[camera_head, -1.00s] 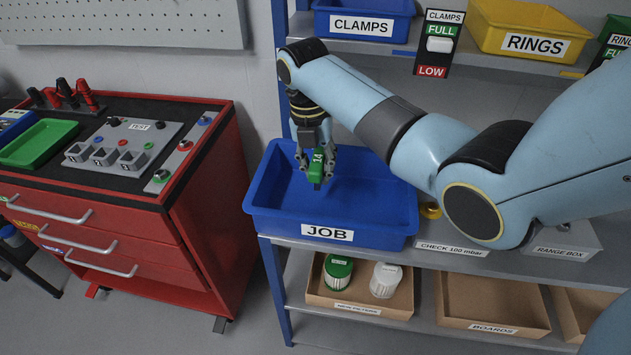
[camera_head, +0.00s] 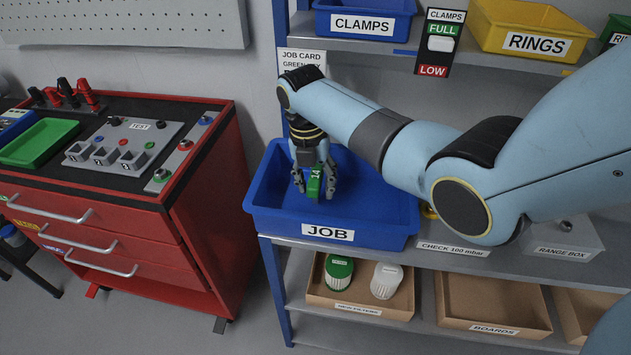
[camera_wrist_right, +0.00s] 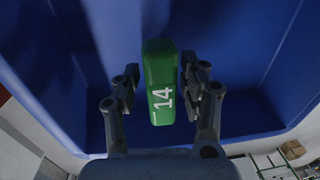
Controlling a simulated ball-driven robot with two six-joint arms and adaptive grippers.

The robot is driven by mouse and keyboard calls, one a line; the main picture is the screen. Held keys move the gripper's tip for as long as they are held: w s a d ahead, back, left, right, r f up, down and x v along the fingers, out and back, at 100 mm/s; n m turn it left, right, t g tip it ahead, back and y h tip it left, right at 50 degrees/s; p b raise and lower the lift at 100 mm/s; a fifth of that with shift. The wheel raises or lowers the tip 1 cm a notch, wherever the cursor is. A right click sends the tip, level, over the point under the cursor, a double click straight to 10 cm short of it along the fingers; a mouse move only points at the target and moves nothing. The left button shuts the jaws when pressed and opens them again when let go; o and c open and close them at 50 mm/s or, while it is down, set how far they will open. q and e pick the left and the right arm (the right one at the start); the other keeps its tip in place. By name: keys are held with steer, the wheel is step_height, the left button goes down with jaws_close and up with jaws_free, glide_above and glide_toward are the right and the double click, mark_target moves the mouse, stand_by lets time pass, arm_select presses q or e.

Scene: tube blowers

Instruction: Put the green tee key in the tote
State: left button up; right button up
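The green tee key (camera_head: 314,183), its green block marked 14, is inside the blue JOB tote (camera_head: 393,233). In the right wrist view the green block (camera_wrist_right: 160,85) stands out against the tote's blue inside (camera_wrist_right: 235,40). My right gripper (camera_head: 315,187) is down in the tote with its fingers on either side of the key. In the wrist view my right gripper (camera_wrist_right: 158,88) is open, with a narrow gap between each finger and the key. I cannot tell whether the key's underside touches the tote floor. My left gripper is not in view.
The tote stands on a grey shelf beside a red tool cabinet (camera_head: 120,215). A blue CLAMPS bin (camera_head: 365,22) and yellow RINGS bin (camera_head: 530,40) are on the shelf above. A cardboard tray (camera_head: 360,305) with filters is below. The tote's right half looks empty.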

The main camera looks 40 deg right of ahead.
steer(key=r, duration=0.8)
steer(key=w+r, duration=0.1)
steer(key=r, duration=0.3)
steer(key=shift+a+r, duration=0.1)
steer(key=shift+a, duration=0.3)
steer(key=shift+s, duration=0.1)
